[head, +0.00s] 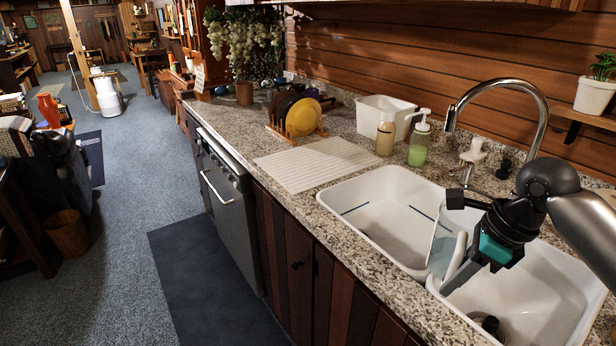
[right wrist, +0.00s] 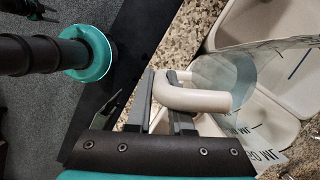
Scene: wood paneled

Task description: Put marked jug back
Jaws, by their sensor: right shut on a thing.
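My right gripper (head: 454,244) is shut on the handle of the marked jug (head: 441,252), above the divider of the double sink. The jug is a clear, tilted vessel with a pale handle. In the right wrist view the pale handle (right wrist: 196,100) lies at the fingertips (right wrist: 167,88). The jug's clear wall (right wrist: 238,75) shows dark marks and lettering lower down. The gripper covers part of the jug in the head view. My left gripper is not in view.
The double sink (head: 388,190) has a curved chrome tap (head: 524,88) behind it. Bottles, including a green soap bottle (head: 419,145), stand behind the ribbed white drain mat (head: 318,163). A white tub (head: 383,113) and plate rack (head: 296,133) stand farther along. The mat is bare.

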